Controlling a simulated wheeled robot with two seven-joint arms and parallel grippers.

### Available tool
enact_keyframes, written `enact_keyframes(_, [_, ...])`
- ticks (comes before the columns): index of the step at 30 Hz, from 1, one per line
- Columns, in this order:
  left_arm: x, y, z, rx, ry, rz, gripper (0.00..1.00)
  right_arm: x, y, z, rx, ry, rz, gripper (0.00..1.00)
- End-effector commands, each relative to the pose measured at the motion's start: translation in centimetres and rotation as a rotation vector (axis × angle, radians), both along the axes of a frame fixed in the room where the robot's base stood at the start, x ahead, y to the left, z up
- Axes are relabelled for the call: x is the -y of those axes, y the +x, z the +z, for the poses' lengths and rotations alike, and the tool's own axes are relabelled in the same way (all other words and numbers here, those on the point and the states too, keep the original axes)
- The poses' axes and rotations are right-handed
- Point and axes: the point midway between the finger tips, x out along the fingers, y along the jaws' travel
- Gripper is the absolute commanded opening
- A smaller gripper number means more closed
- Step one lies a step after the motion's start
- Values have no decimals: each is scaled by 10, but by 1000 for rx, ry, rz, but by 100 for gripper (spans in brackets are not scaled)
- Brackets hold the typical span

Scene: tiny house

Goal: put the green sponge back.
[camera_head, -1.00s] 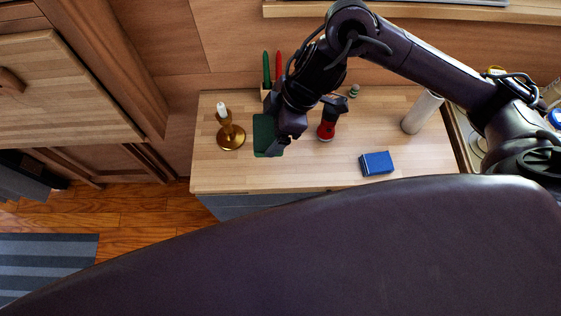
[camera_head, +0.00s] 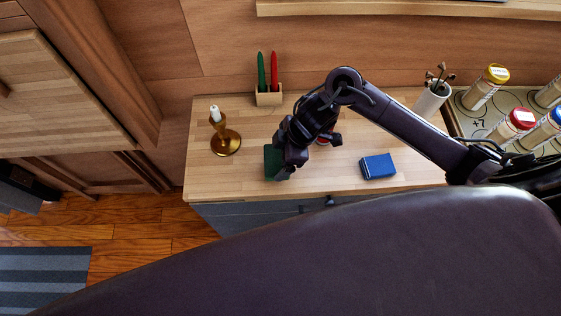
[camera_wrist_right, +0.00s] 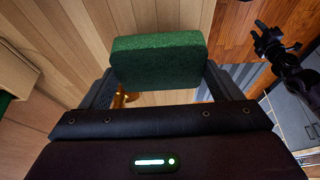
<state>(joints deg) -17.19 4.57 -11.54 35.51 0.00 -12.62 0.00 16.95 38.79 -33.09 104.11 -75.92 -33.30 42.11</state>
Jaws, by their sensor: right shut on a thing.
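My right gripper (camera_wrist_right: 158,85) is shut on the green sponge (camera_wrist_right: 158,60), which sits between its two fingers in the right wrist view. In the head view the sponge (camera_head: 271,162) shows as a dark green patch beside the gripper (camera_head: 284,165), partly hidden by it, over the left part of the wooden counter (camera_head: 240,175). I cannot tell whether the sponge touches the counter. A dark gripper, seemingly my left gripper (camera_wrist_right: 277,45), shows at the upper right of the right wrist view with its fingers apart and nothing between them.
A brass candlestick (camera_head: 226,142) stands left of the sponge. A wooden holder (camera_head: 269,96) with a green and a red item is behind. A blue box (camera_head: 378,166) lies to the right. A red object (camera_head: 322,141) is partly hidden by my arm. Jars (camera_head: 486,88) stand far right.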

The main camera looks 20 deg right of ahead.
Motion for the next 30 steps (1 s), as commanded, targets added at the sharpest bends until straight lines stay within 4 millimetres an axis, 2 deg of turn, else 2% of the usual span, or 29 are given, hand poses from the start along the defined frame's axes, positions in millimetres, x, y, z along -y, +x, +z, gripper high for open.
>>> enact_keyframes(6, [0, 0, -4, 1, 0, 1, 36, 0, -1, -34, -5, -1, -3, 67])
enact_keyframes(15, [0, 1, -4, 1, 0, 2, 36, 0, 0, -40, -1, -2, -1, 67])
enact_keyframes(16, [0, 1, -4, 1, 0, 2, 36, 0, -1, -40, -1, -2, -1, 89])
enact_keyframes(18, [0, 1, -4, 1, 0, 2, 36, 0, -1, -40, -2, -2, -1, 98])
enact_keyframes(26, [0, 1, -3, 1, 1, 2, 36, 1, 0, -38, 0, -1, 0, 100])
enact_keyframes(30, [0, 1, -2, 1, 1, 2, 36, 5, -1, -26, 2, -1, 0, 100])
